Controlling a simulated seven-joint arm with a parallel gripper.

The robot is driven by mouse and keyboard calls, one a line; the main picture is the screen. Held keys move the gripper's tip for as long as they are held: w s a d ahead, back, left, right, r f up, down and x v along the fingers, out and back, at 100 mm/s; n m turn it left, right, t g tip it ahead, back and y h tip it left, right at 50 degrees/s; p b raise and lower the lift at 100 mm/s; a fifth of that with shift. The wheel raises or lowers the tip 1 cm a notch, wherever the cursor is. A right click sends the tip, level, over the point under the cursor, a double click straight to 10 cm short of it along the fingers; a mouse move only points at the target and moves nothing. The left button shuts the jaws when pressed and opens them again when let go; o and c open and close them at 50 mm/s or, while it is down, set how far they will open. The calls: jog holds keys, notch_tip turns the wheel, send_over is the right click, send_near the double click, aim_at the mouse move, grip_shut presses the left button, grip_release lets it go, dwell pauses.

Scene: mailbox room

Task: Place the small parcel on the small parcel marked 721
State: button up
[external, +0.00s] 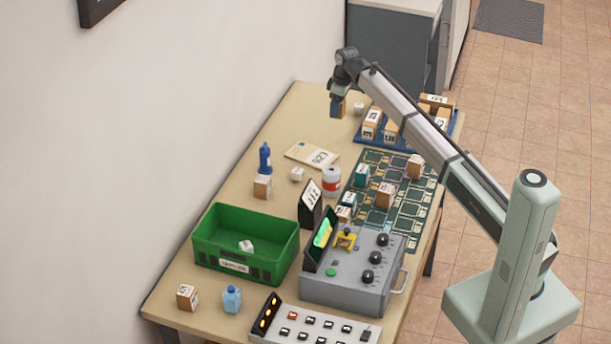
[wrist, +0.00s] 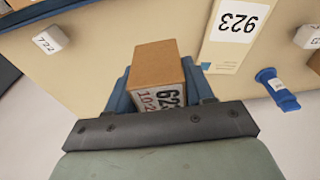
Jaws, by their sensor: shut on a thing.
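My gripper (external: 337,97) is at the far end of the table, held above it. It is shut on a small brown parcel (wrist: 160,68) with a white label, partly hidden by the gripper; the label's number looks like 62 and a further digit. The parcel also shows below the gripper in the external view (external: 338,112). A small white block (wrist: 49,40) with a number starting with 7, hard to read, lies on the table at upper left in the wrist view. It appears just right of my gripper in the external view (external: 358,108). I cannot make out a clear 721.
A blue tray (external: 398,144) of labelled boxes stands right of my gripper. An envelope marked 923 (external: 312,156), a blue bottle (external: 265,158) and a white block (external: 297,174) lie nearer. A green crate (external: 245,240) and grey control box (external: 352,285) fill the near end.

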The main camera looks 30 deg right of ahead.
jog(key=s+a+r+n, duration=0.1)
jog(key=s+a, duration=0.2)
jog(key=a, duration=0.7)
jog(key=s+a+r+n, duration=0.1)
jog(key=s+a+n, duration=0.1)
jog(key=a, duration=0.7)
notch_tip(320, 180, up, 5)
jog(key=m, duration=0.3)
send_over(260, 178)
jog(key=shift+s+d+f, duration=0.1)
jog(key=shift+s+f, duration=0.05)
jog(key=shift+f, duration=2.45)
jog(key=shift+s+d+f, duration=0.1)
jog(key=shift+s+f, duration=0.05)
jog(key=shift+f, duration=2.4)
jog(key=shift+f, duration=0.1)
jog(key=o, duration=1.1)
notch_tip(260, 178, up, 12)
jog(key=s+d, duration=0.1)
